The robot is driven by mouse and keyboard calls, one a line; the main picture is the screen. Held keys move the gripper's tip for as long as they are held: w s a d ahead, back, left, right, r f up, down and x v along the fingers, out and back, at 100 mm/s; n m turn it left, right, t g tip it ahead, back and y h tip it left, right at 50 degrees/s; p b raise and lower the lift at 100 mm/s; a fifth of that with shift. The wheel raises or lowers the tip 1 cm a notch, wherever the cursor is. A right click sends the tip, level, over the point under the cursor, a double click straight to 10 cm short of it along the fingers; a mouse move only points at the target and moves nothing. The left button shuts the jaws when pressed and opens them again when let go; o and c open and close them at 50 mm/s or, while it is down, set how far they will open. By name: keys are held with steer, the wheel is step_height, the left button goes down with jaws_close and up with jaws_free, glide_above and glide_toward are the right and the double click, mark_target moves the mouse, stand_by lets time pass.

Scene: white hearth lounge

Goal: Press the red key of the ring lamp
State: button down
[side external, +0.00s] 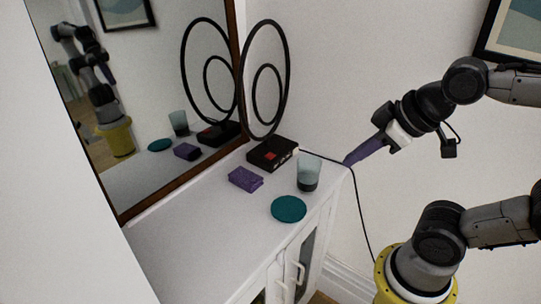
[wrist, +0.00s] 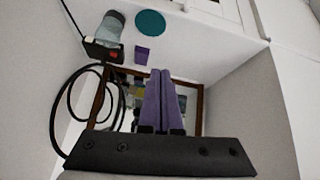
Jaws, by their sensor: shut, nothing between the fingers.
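The ring lamp has a black box base (side external: 265,160) and two upright black rings (side external: 287,80). It stands at the back of the white cabinet top. A red key (side external: 271,156) shows on the base's top. In the wrist view the base (wrist: 97,50) is at upper left, with the red key (wrist: 115,55) at its right end. My gripper (side external: 346,163) has purple fingers, shut and empty, by the cabinet's right corner in the side view, apart from the lamp. In the wrist view the fingertips (wrist: 160,71) lie together, right of and below the key.
A smoky glass (side external: 308,174) stands between lamp and gripper in the side view. A purple box (side external: 245,179) and teal disc (side external: 289,209) lie on the cabinet top (side external: 190,240). A framed mirror (side external: 140,170) stands behind. A black cable (side external: 358,205) hangs over the right edge.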

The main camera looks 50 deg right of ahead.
steer(key=w+r+n+t, duration=0.2)
steer(key=w+r, duration=0.2)
steer(key=w, duration=0.2)
steer(key=n+h, duration=0.2)
steer(key=h, duration=0.1)
glide_above(273, 157)
step_height(273, 157, down, 15)
steer(key=shift+d+f, duration=0.1)
steer(key=shift+f, duration=4.3)
steer(key=shift+f, duration=0.1)
